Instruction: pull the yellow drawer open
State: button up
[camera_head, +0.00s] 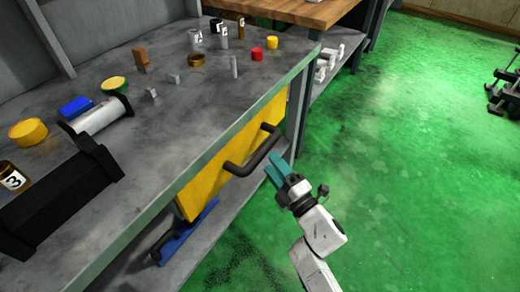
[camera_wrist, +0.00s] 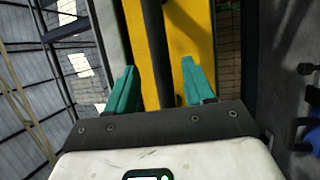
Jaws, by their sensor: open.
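The yellow drawer (camera_head: 218,178) sits under the grey workbench top, its front facing the green floor. Its dark bar handle (camera_head: 254,152) stands out from the front. My gripper (camera_head: 279,168) has teal fingers and is just to the right of the handle in the head view. In the wrist view my gripper (camera_wrist: 160,85) is open, with a finger on each side of the dark handle bar (camera_wrist: 155,50). The yellow drawer front (camera_wrist: 185,40) shows behind the bar. I cannot tell whether either finger touches the bar. The drawer front looks about level with the bench edge.
The grey workbench (camera_head: 185,110) carries several small parts, including a red cap (camera_head: 257,54) and a black machine part (camera_head: 60,195). A blue object (camera_head: 185,235) lies on the shelf below the drawer.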

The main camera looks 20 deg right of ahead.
jog(key=b+x, duration=0.1)
jog(key=x, duration=0.6)
jog(key=shift+w, duration=0.3)
grip_shut()
